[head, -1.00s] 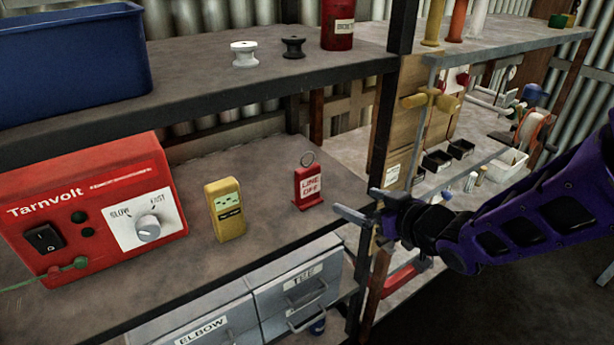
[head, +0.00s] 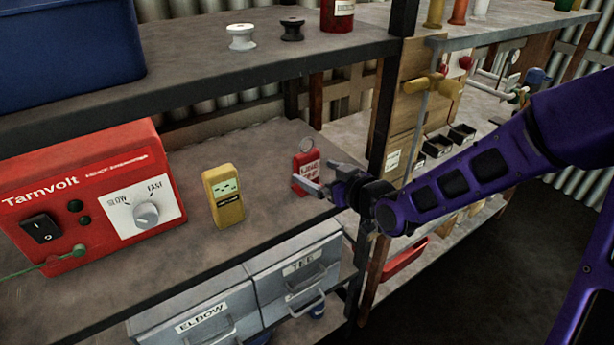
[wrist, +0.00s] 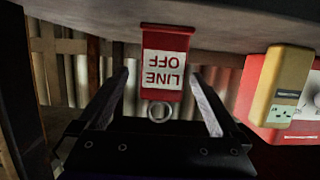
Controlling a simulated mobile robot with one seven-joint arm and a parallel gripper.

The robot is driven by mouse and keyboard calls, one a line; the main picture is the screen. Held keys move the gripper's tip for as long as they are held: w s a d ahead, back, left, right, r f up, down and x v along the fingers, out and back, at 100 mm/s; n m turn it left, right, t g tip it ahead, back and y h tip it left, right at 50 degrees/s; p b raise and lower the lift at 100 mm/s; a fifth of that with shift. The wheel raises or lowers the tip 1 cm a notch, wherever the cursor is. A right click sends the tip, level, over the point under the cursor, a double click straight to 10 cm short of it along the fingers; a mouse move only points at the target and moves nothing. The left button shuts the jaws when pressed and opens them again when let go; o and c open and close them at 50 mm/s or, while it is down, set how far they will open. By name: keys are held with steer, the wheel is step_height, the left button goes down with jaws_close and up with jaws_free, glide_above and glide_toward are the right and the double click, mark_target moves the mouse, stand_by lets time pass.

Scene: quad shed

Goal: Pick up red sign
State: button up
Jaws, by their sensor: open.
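The red sign (head: 305,172), with a white "LINE OFF" panel and a ring on top, stands upright on the middle shelf. My gripper (head: 322,178) is open just in front of it and to its right, and hides part of the sign in the head view. In the wrist view the red sign (wrist: 165,62) appears upside down. It lies between and beyond the two spread fingers of my gripper (wrist: 162,85), with its ring nearest the gripper body. The fingers do not appear to touch the sign.
A yellow meter (head: 224,196) stands left of the sign, with a red Tarnvolt box (head: 85,195) further left. The upper shelf (head: 200,78) hangs above, and a dark upright post (head: 386,110) stands right of the sign. Drawers (head: 292,268) sit below.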

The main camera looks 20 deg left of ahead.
mark_target(300, 165)
steer(key=shift+x, duration=1.15)
steer(key=b+x, duration=0.1)
steer(key=x, duration=0.4)
steer(key=shift+s+a, duration=0.15)
steer(key=shift+c, duration=0.2)
steer(key=c, duration=1.3)
steer(key=shift+o, duration=0.2)
steer(key=shift+r, duration=0.1)
